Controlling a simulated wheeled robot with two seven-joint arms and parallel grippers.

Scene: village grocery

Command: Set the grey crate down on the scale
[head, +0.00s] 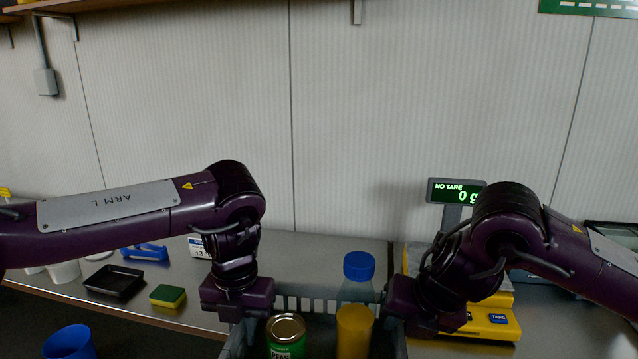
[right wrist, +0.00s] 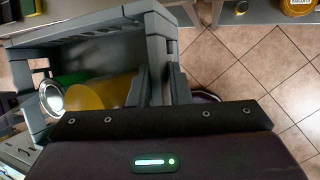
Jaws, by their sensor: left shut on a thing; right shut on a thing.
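The grey crate (head: 309,291) is at the bottom centre of the head view, partly cut off by the frame. It holds a green can (head: 287,337) and a blue-capped bottle (head: 356,293) of yellow liquid. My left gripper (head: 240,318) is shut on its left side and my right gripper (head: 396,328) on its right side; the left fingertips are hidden. In the right wrist view the right fingers (right wrist: 159,86) pinch the wall of the crate (right wrist: 85,27). The yellow scale (head: 493,324) stands right of the crate, partly behind my right arm; its display (head: 455,192) reads 0 g.
A black tray (head: 113,281), a yellow-green sponge (head: 167,296), a blue item (head: 145,252) and a price card (head: 199,247) lie on the counter at left. A blue cup (head: 69,343) is lower left. Tiled floor (right wrist: 235,62) shows beside the crate.

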